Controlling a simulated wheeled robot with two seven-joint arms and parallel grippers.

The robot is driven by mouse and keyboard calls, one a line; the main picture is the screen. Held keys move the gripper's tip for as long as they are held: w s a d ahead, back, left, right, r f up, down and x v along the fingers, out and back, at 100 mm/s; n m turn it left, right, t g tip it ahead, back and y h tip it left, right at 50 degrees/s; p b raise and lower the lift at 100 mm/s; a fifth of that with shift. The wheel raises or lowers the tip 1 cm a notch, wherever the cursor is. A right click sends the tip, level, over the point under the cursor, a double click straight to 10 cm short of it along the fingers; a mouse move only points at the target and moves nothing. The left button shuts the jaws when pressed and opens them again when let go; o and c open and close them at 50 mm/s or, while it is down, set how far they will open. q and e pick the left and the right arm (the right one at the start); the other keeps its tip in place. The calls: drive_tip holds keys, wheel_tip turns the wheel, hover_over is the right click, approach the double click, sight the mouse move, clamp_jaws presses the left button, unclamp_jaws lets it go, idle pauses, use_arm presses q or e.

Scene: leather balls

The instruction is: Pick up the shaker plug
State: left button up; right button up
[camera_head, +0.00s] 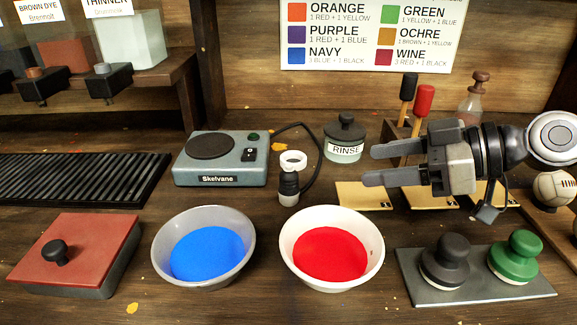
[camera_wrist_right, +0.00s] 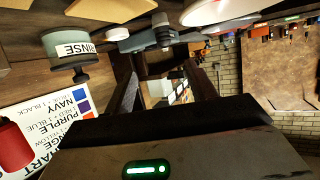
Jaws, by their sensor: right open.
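The shaker (camera_head: 218,160) is a grey-green box marked Skelvane with a dark round top, standing at the back middle in the head view. The plug stands between the shaker and the RINSE jar. My right gripper (camera_head: 370,166) is open and empty, to the right of the plug and apart from it, with its fingers pointing left.
The RINSE jar (camera_head: 344,140) stands between plug and gripper, slightly behind. A blue-filled bowl (camera_head: 248,270) and a red-filled bowl (camera_head: 372,268) stand in front. A red-lidded box (camera_head: 110,235) is at left. A plate (camera_head: 480,293) with two knobbed tools is at right.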

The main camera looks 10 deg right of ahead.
sight(298, 177)
drive_tip(key=p+x, duration=0.7)
drive_tip(key=x, duration=0.1)
drive_tip(key=shift+a+r, duration=0.15)
drive_tip(key=shift+r, duration=0.05)
drive_tip(key=shift+w+a+f, duration=0.2)
drive_tip(key=shift+a+f, duration=0.15)
drive_tip(key=shift+w+a+p, duration=0.1)
drive_tip(key=shift+a+p, duration=0.2)
drive_tip(key=shift+p, duration=0.15)
drive_tip(key=p+x, duration=0.1)
drive_tip(key=x, duration=0.2)
drive_tip(key=shift+a+f, duration=0.25)
drive_tip(key=shift+a, duration=0.05)
drive_tip(key=shift+w+a+f, duration=0.25)
drive_tip(key=shift+f, duration=0.05)
use_arm(q)
drive_tip(key=shift+y, duration=0.4)
drive_tip(key=r, duration=0.1)
drive_tip(key=a+r, duration=0.1)
drive_tip(key=r, duration=0.3)
drive_tip(key=shift+s+a+r, duration=0.15)
drive_tip(key=shift+s+a, duration=0.1)
use_arm(e)
drive_tip(key=c, duration=1.1)
drive_tip(key=shift+r, duration=0.1)
